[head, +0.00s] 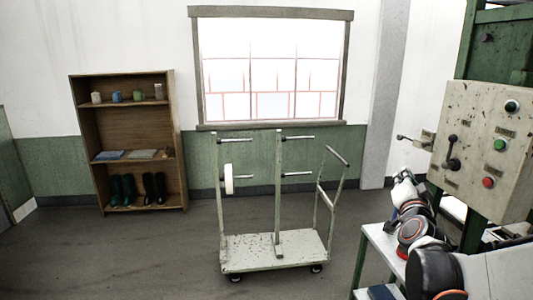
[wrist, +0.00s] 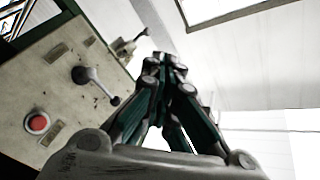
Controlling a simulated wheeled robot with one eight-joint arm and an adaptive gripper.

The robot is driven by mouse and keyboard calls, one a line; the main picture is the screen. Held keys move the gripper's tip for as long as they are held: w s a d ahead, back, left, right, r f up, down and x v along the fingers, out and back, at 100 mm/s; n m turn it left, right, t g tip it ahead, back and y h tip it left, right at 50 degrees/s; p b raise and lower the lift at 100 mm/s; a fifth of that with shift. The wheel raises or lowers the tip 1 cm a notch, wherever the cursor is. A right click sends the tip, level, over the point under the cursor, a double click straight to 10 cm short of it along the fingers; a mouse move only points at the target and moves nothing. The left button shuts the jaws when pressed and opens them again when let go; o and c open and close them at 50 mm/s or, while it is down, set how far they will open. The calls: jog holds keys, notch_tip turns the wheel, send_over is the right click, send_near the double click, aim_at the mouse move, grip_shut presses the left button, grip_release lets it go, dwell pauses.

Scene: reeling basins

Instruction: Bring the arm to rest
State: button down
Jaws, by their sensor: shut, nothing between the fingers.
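My gripper (wrist: 166,62) is shut and empty in the wrist view, its dark green finger links meeting at the tips. Nothing lies between the fingers. In the head view my arm comes in from the lower right, bent low beside the control box (head: 483,150), and part of my gripper's end shows small near the box's lower left. The box is beige and worn, with a black lever (head: 453,152), a green button (head: 499,144) and a red button (head: 488,182). The wrist view shows the lever (wrist: 95,82) and red button (wrist: 38,122) left of the fingers.
A small table (head: 375,235) stands under my arm. A green post (head: 474,232) carries the box. A wooden shelf (head: 125,83) with boots is at left. Floor is clear left of the trolley.

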jog(key=s+a+f+n+g+y, duration=0.1)
jog(key=s+a+n+g+y, duration=0.25)
jog(key=a, duration=0.65)
jog(key=s+a+f+n+y, duration=0.2)
jog(key=a+n+y, duration=0.3)
jog(key=a, duration=0.4)
jog(key=s+a+f+n+g+h, duration=0.1)
jog(key=s+f+n+g, duration=0.1)
jog(key=s+f, duration=0.4)
jog(key=s+a+f+n+g+b, duration=0.1)
jog(key=s+f+g, duration=0.4)
jog(key=s, duration=1.2)
jog(key=shift+f+n+h+b, duration=0.35)
jog(key=shift+f+n, duration=0.1)
jog(key=shift+f, duration=0.2)
jog(key=shift+w, duration=0.1)
